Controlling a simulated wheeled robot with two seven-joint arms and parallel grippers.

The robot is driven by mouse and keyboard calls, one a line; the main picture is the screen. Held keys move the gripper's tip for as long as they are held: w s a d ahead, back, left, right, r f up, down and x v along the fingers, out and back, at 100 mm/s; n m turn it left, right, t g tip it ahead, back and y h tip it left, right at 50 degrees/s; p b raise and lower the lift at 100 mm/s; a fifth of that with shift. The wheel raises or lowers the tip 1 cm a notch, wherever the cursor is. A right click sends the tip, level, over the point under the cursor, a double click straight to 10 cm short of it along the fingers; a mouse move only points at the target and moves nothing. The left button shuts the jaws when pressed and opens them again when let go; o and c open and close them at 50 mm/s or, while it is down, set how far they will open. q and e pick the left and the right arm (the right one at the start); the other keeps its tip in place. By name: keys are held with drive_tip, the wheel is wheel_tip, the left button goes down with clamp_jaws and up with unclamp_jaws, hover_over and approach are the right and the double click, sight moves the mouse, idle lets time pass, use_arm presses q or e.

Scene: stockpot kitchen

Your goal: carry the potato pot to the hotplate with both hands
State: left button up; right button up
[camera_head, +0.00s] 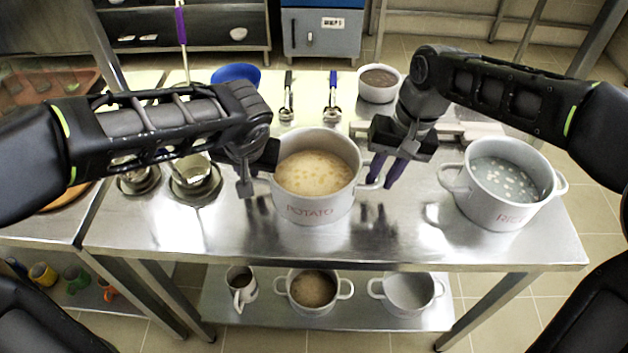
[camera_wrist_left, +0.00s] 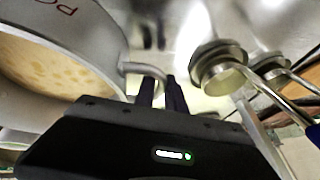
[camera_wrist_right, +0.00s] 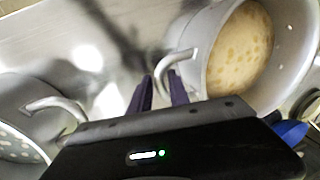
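The white potato pot (camera_head: 316,208), marked POTATO and filled with a yellowish chunky soup, stands upright on the steel table. My left gripper (camera_head: 246,187) is at its left handle, fingers apart and pointing down; in the left wrist view the handle (camera_wrist_left: 145,70) shows at the fingertips (camera_wrist_left: 161,92). My right gripper (camera_head: 384,172) is at the right handle (camera_head: 371,184), with its purple fingers apart; in the right wrist view the handle (camera_wrist_right: 166,65) reaches between the fingertips (camera_wrist_right: 160,90). Neither gripper looks closed on a handle. I cannot identify the hotplate.
A white rice pot (camera_head: 497,205) stands to the right on the steel table (camera_head: 400,240). A brown-filled pot (camera_head: 378,86), a blue bowl (camera_head: 236,74) and ladles stand behind. Metal containers (camera_head: 196,180) stand left of the potato pot. More pots sit on the lower shelf (camera_head: 262,310).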

clamp_jaws()
drive_tip(key=shift+w+d+r, duration=0.1)
drive_tip(key=shift+d, duration=0.1)
idle(1.0)
